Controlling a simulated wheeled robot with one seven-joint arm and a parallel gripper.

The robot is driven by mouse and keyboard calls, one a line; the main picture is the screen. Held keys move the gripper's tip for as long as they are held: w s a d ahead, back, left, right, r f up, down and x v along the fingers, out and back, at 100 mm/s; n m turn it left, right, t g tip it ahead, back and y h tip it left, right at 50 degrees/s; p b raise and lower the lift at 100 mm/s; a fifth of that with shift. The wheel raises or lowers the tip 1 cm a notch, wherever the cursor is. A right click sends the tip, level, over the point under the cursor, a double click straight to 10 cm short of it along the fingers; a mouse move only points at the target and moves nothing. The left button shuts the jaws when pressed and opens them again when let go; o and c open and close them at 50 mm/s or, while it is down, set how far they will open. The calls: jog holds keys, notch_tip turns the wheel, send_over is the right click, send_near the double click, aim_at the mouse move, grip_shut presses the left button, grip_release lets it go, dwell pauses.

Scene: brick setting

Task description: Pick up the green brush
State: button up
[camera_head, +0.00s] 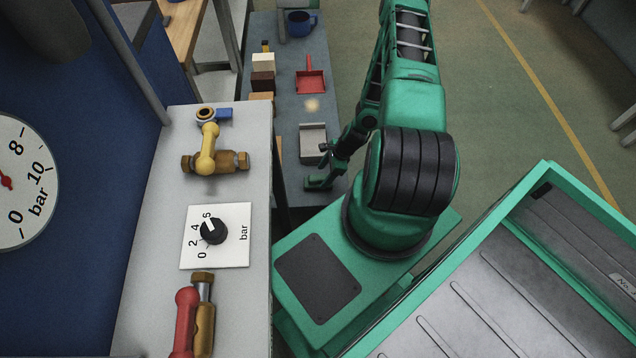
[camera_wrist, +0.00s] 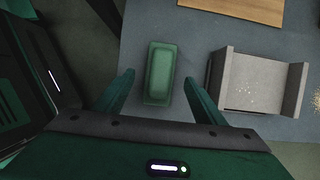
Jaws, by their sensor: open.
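A green oblong thing, by its colour the green brush (camera_wrist: 160,73), lies on the grey worktop in the wrist view. Only its block-like top with a rounded inner outline shows; no bristles or handle can be made out. My gripper (camera_wrist: 158,76) is open, with one finger to the left of the brush and one to the right. A gap shows on both sides, so neither finger seems to touch it. In the head view my gripper (camera_head: 335,168) is low over the near end of the worktop, where the arm partly hides the spot and the brush is hard to tell apart.
A grey open-sided holder (camera_wrist: 262,84) stands right of the brush. Further along the worktop (camera_head: 290,180) are a red dustpan (camera_head: 311,82), several small blocks (camera_head: 263,80) and a blue mug (camera_head: 300,23). A white panel with valves (camera_head: 208,160) borders the worktop's left.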

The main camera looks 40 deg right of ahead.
aim_at(320, 176)
jog(key=shift+x, duration=2.35)
jog(key=shift+w+a+r, duration=0.1)
jog(key=shift+w+r, duration=0.05)
jog(key=c, duration=1.3)
jog(key=shift+c, duration=0.2)
jog(key=shift+r, duration=0.1)
notch_tip(320, 176, up, 10)
jog(key=shift+f, duration=0.1)
